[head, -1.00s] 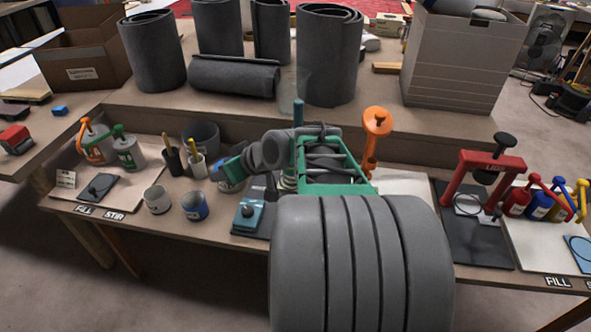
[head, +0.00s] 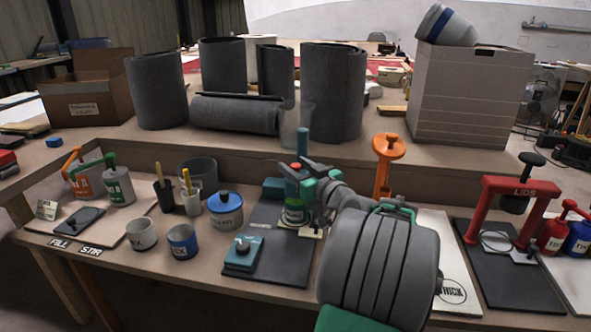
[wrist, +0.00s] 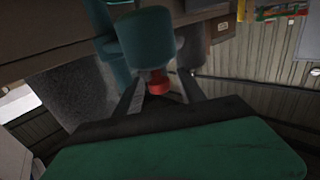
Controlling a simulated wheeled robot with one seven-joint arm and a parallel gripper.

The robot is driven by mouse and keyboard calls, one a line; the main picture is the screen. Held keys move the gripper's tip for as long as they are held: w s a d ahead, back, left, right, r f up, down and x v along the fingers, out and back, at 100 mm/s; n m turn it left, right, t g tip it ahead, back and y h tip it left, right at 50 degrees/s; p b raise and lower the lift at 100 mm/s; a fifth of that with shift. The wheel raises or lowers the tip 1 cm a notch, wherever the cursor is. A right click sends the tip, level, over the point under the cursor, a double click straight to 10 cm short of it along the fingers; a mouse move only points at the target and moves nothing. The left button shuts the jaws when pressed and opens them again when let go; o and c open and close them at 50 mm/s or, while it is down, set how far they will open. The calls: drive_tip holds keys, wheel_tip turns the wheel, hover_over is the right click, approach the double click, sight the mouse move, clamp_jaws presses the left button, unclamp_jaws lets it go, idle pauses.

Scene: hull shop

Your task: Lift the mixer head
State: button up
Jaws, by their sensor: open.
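The mixer has a teal column (head: 302,143) behind a dark base mat (head: 268,262) and a teal control box (head: 243,253) in front. Its teal head (wrist: 146,38) ends in a red knob (wrist: 158,82) in the wrist view. The red knob also shows in the head view, above a can with a green band (head: 294,212). My gripper (wrist: 160,92) is open, with one finger on each side of the red knob. I cannot tell whether the fingers touch it. My arm hides part of the mixer in the head view.
A blue-lidded can (head: 226,209), a grey cup (head: 141,233) and a blue cup (head: 183,241) stand left of the mixer. An orange stand (head: 386,163) and a red press (head: 471,210) are to the right. Grey rolls (head: 332,92) stand on the raised shelf behind.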

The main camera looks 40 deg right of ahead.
drive_tip(key=shift+c, duration=0.6)
clamp_jaws()
idle(0.8)
